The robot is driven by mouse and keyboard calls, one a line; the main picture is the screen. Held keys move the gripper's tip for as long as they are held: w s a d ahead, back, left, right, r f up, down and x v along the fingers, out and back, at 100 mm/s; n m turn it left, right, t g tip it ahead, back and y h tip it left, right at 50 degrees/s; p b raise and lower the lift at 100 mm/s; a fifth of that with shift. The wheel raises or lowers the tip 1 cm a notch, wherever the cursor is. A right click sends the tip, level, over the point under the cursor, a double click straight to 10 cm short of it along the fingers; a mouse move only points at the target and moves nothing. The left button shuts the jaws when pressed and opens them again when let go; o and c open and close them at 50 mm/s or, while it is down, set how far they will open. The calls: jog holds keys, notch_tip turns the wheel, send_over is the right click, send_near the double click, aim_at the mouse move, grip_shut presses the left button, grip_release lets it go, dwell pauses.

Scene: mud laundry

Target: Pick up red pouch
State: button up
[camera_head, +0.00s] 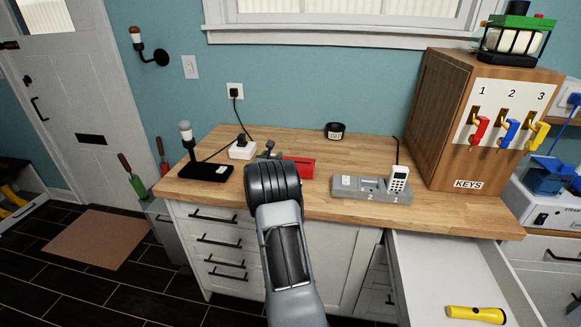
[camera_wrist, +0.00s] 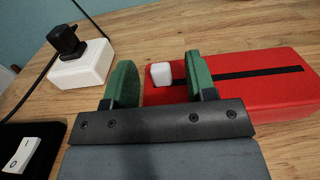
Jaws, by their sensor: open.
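The red pouch (camera_head: 301,168) lies on the wooden counter, just right of my gripper (camera_head: 267,150) in the head view. My wrist hides part of the gripper there. In the wrist view the red pouch (camera_wrist: 270,92) has a black strip along its top and a white tab (camera_wrist: 161,75) at its left end. My gripper (camera_wrist: 160,82) is open with green finger pads. The white tab shows between the two fingers. The right finger overlaps the pouch in the picture, and the left finger is beside its left end. I cannot tell whether either touches it.
A white socket block (camera_wrist: 82,66) with a black plug stands left of the gripper. A black switch base (camera_head: 206,172) lies farther left. A grey dock (camera_head: 357,187) with a white handset is to the right. An open drawer (camera_head: 450,270) holds a yellow flashlight (camera_head: 476,314).

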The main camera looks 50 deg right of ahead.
grip_shut()
dwell(0.5)
